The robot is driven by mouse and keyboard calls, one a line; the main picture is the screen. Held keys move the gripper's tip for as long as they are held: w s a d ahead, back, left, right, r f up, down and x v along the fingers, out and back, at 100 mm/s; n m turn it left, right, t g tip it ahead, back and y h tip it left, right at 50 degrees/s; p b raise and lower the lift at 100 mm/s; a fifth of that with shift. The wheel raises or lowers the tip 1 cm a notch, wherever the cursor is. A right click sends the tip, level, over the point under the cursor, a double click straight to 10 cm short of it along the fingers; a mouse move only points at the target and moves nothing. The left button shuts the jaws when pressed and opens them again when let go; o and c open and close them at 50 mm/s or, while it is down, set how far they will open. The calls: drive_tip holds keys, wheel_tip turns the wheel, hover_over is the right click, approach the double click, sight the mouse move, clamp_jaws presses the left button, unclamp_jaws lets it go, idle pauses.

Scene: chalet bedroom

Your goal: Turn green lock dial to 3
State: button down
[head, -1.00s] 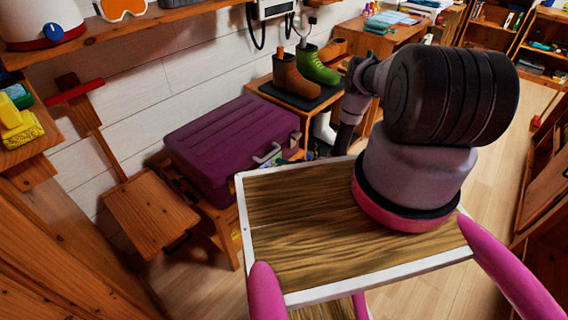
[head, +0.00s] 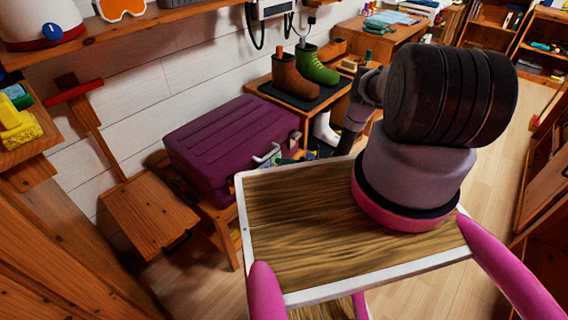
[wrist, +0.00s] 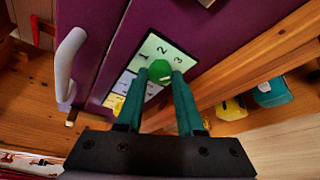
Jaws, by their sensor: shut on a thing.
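The purple case (head: 230,140) stands on a wooden bench in the head view, with a grey handle on its front. The wrist view shows the case front (wrist: 88,35), the handle (wrist: 70,60) and a pale green panel marked 1, 2 and 3 (wrist: 150,47). The green dial (wrist: 160,70) sits on this panel below the numbers. My gripper (wrist: 158,78) is shut on the dial, with one teal finger at each side. The fingers hide part of the dial, and I cannot tell which number it points to. In the head view the gripper is mostly hidden.
Yellow and blue panels (wrist: 123,83) lie below the green one, partly behind the left finger. Brown and green boots (head: 318,64) stand on a bench behind my arm. A wooden board (head: 330,215) of my own covers the near middle.

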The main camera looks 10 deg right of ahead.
drive_tip(key=shift+d, duration=0.1)
drive_tip(key=c, duration=0.5)
unclamp_jaws()
drive_tip(key=shift+c, duration=0.2)
drive_tip(key=v, duration=1)
drive_tip(key=shift+s+d, duration=0.2)
drive_tip(key=shift+d, duration=0.1)
